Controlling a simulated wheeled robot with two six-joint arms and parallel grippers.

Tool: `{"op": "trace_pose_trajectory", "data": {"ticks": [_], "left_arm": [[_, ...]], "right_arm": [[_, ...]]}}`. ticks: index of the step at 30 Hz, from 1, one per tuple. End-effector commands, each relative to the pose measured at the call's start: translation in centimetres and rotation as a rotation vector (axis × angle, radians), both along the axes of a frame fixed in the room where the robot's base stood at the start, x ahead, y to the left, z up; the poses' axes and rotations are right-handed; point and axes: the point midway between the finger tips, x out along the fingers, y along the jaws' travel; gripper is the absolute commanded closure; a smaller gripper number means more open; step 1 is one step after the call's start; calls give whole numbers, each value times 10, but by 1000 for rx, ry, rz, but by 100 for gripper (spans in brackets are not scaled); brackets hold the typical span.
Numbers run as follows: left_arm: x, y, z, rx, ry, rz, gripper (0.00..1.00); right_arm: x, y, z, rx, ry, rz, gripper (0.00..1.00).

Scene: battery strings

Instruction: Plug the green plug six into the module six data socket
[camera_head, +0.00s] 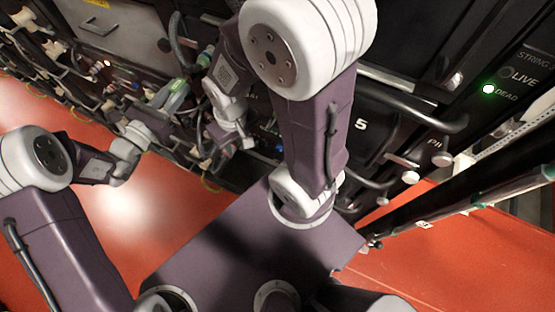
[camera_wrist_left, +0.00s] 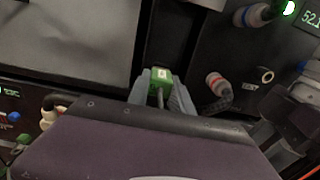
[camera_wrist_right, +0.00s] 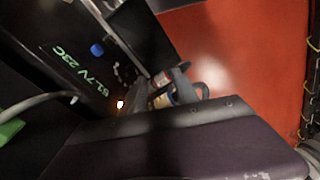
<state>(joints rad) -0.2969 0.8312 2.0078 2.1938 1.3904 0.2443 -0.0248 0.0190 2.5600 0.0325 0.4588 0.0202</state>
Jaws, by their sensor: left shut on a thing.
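The green plug (camera_wrist_left: 160,78) sits between the two grey fingers of my left gripper (camera_wrist_left: 163,92), which is shut on it. In the head view the green plug (camera_head: 180,86) shows in front of the rack, at the end of my left gripper (camera_head: 170,101). A grey panel is behind and left of the plug in the left wrist view. I cannot pick out the module six data socket.
A red-ringed connector (camera_wrist_left: 217,84) and a round socket (camera_wrist_left: 264,75) are right of the plug. Cables and connectors crowd the rack front. A black handle (camera_head: 412,111) sticks out by the label 5. A green lamp (camera_head: 488,89) is lit beside DEAD. The red floor (camera_head: 105,205) is clear.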

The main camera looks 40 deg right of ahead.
Motion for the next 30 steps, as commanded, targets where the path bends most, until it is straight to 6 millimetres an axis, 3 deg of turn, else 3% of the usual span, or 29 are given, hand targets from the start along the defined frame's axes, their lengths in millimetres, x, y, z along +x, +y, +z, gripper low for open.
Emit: {"op": "trace_pose_trajectory", "data": {"ticks": [30], "left_arm": [[-6,19,0,0,0,2,100]], "right_arm": [[0,0,-3,0,0,0,64]]}}
